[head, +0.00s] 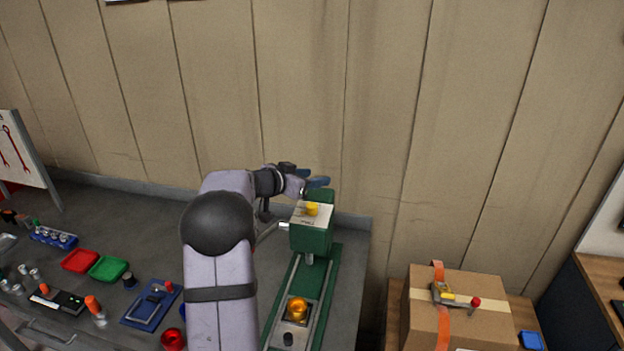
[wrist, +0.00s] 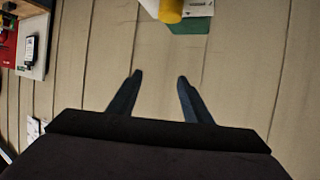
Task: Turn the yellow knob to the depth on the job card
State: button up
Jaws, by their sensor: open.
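A yellow knob (head: 312,209) sits on a pale plate on top of the green machine head (head: 318,238). In the wrist view a yellow cylinder, apparently this knob (wrist: 171,10), shows at the top edge, cut off by the frame. My gripper (head: 318,182) is open and empty, just above and behind the machine head in the head view. Its two dark blue fingers (wrist: 160,80) are apart in the wrist view, with the knob beyond their tips and not between them. I cannot make out a job card or any readable marks on the plate.
An amber dome (head: 297,308) sits on the machine's green base (head: 329,288). Red (head: 81,261) and green (head: 108,268) trays, a blue tray (head: 150,305) and small parts lie left. A cardboard box (head: 465,310) stands right. The plank wall (head: 330,90) is close behind.

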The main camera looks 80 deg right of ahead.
dwell(0.3)
jog(key=w+d+r+n+t+h+b, duration=0.1)
jog(key=w+d+n+t+h, duration=0.15)
jog(key=w+n, duration=0.3)
jog(key=w+d+r+n+t+h+b, duration=0.1)
jog(key=w+r+n+t, duration=0.1)
jog(key=w+n+t, duration=0.4)
jog(key=w+a+f+n+t+y+b, duration=0.1)
jog(key=w+a+f+n+y+b, duration=0.1)
jog(key=w+n, duration=0.3)
jog(key=w+a+f+n+t+y+b, duration=0.1)
jog(key=w+a+f+n+t, duration=0.15)
jog(key=w+n, duration=0.25)
jog(key=n+g+y+b, duration=0.1)
jog(key=n+g+b, duration=0.9)
jog(key=n, duration=0.4)
send_near(312, 209)
jog(key=shift+g, duration=0.6)
jog(key=d+f, duration=0.1)
jog(key=d, duration=0.1)
jog(key=w+d+f+p, duration=0.1)
jog(key=f, duration=0.1)
jog(key=shift+w+d, duration=0.2)
jog(key=shift+d, duration=0.2)
jog(key=shift+s+r+n+g+h, duration=0.25)
jog(key=shift+s+r+g, duration=0.15)
jog(key=shift+s+r, duration=0.1)
